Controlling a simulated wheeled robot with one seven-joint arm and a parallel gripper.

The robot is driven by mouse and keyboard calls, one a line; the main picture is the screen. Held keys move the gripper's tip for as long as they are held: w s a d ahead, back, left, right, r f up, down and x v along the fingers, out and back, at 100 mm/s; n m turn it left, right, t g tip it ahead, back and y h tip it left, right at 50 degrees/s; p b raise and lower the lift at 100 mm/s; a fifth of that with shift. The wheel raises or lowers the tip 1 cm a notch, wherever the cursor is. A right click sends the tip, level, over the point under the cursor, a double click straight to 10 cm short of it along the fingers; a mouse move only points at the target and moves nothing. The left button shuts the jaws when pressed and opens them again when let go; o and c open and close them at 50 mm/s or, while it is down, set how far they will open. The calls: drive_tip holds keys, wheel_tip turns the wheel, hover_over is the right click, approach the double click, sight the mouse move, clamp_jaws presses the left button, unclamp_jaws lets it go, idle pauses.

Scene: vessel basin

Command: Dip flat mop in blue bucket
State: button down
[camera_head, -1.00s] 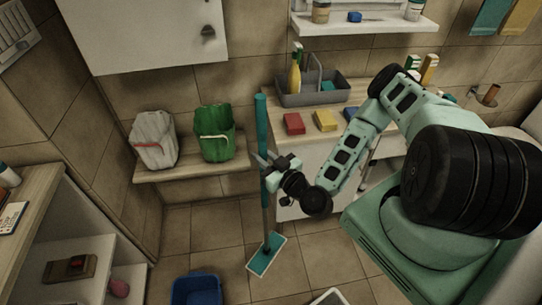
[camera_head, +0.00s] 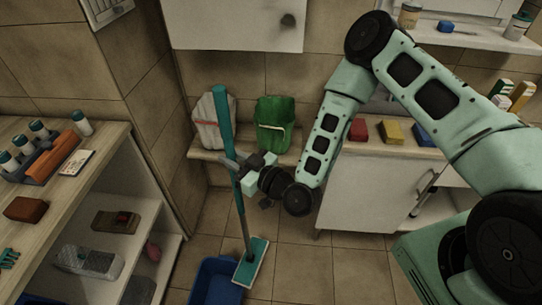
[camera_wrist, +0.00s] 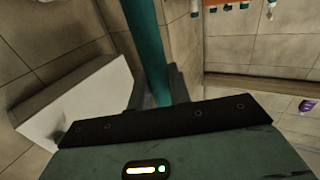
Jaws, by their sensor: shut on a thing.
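The flat mop has a long teal handle (camera_head: 223,118) and a flat teal head with a white rim (camera_head: 251,262). My gripper (camera_head: 240,165) is shut on the handle, which leans slightly with its top to the left. In the wrist view the teal handle (camera_wrist: 146,50) runs up between the fingers. The blue bucket (camera_head: 214,284) stands on the floor at the bottom of the head view, partly cut off by the frame edge. The mop head is right beside the bucket's right rim and overlaps it in the picture; whether they touch I cannot tell.
An open shelf unit (camera_head: 100,180) with several items stands at the left. A white cabinet (camera_head: 365,195) is at the right. Tiled floor (camera_head: 305,265) is clear right of the mop.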

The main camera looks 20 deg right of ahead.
drive_tip(key=s+a+r+n+g+y+b, duration=0.1)
drive_tip(key=s+a+r+n+g+y, duration=0.15)
drive_tip(key=s+a, duration=0.45)
drive_tip(key=s+a+r+n+g+y, duration=0.15)
drive_tip(key=a+r, duration=0.25)
drive_tip(key=a, duration=0.8)
drive_tip(key=shift+m, duration=0.3)
drive_tip(key=shift+s+d+f+b, duration=0.1)
drive_tip(key=shift+s+f+b, duration=0.05)
drive_tip(key=shift+f+b, duration=1.1)
drive_tip(key=shift+s+f+b, duration=0.1)
drive_tip(key=shift+f+b, duration=0.65)
drive_tip(key=shift+f, duration=0.9)
drive_tip(key=shift+s+d, duration=0.1)
drive_tip(key=shift+d, duration=0.1)
drive_tip(key=shift+f+b, duration=0.1)
drive_tip(key=shift+b, duration=0.35)
